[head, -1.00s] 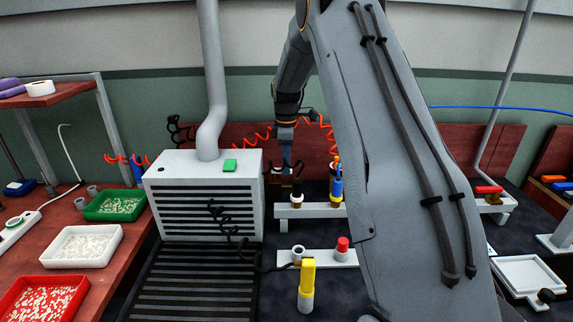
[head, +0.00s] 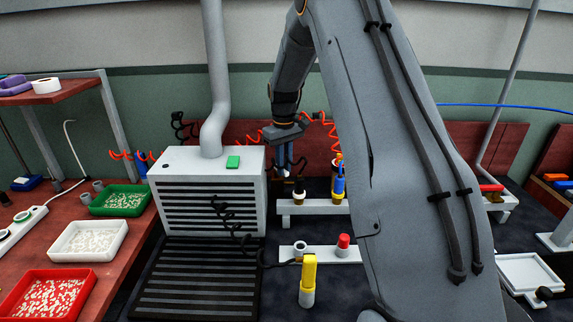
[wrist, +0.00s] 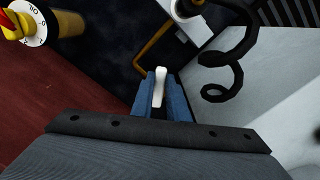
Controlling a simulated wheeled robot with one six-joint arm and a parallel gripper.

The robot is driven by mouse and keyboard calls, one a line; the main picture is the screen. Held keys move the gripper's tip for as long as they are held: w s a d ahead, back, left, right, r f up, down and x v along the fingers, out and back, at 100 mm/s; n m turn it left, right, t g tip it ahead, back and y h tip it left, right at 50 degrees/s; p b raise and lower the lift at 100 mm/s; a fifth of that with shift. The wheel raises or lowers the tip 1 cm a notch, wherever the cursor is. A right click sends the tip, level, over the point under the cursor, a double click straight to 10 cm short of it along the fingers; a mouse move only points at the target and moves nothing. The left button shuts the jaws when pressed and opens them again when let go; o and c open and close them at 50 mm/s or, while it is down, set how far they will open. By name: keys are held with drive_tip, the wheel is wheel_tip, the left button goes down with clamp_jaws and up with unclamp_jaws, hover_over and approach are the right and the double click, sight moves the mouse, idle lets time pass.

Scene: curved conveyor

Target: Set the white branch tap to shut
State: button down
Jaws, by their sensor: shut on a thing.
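The white branch tap shows in the wrist view as a pale, narrow handle (wrist: 159,90) between the two blue fingers. My gripper (wrist: 160,82) is shut on this handle. I cannot make out the tap's body or handle angle in the head view.
A blue-handled fitting (head: 338,185) stands close on the right. The grey vented box (head: 210,190) is close on the left. A yellow-topped post (head: 308,275) and a red-capped fitting (head: 344,241) stand in front. A black coiled cord (wrist: 232,55) hangs near my gripper.

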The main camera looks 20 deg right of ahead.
drive_tip(key=shift+w+a+r+m, duration=0.1)
drive_tip(key=shift+a+m, duration=0.3)
drive_tip(key=shift+m, duration=0.75)
drive_tip(key=shift+w+a+m, duration=0.1)
drive_tip(key=shift+a+m, duration=0.3)
drive_tip(key=shift+m, duration=0.8)
drive_tip(key=shift+w+a+r+m, duration=0.1)
drive_tip(key=shift+a+m, duration=0.3)
drive_tip(key=shift+m, duration=0.75)
drive_tip(key=c, duration=1.7)
unclamp_jaws()
drive_tip(key=shift+s+f, duration=0.1)
drive_tip(key=shift+f, duration=0.05)
drive_tip(key=shift+a, duration=0.1)
